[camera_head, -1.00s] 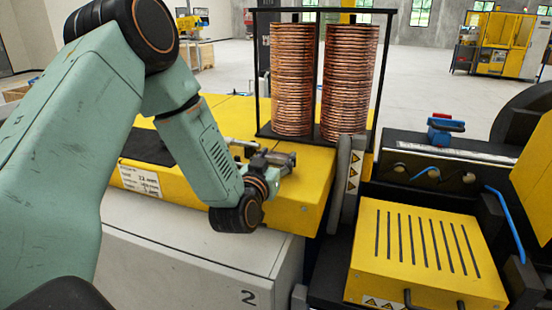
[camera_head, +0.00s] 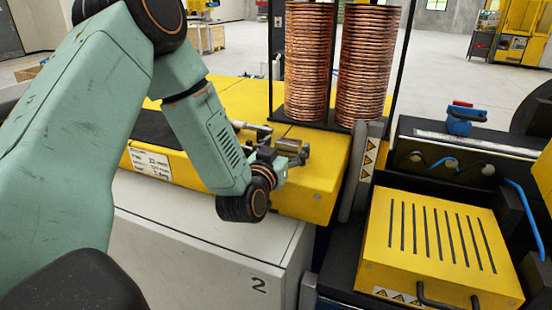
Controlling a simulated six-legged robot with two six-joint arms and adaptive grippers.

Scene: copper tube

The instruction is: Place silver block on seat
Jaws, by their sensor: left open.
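A small silver-grey metal block (camera_head: 292,147) shows on the yellow machine top, at the end of a short metal rod fixture (camera_head: 252,128). My left gripper (camera_head: 276,161) is beside it, low over the yellow top near its front edge. Its fingers are open and overlap the block's near side in the picture; I cannot tell whether they touch it. The wrist hides part of the fixture. I cannot make out clearly which part is the seat. My right gripper is out of view.
Two tall copper coil stacks (camera_head: 306,62) stand in a black frame behind the gripper. A grey post (camera_head: 364,170) with warning signs rises to the right. A slotted yellow box (camera_head: 440,240) and a blue clamp (camera_head: 462,118) are farther right. A white cabinet (camera_head: 200,245) is below.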

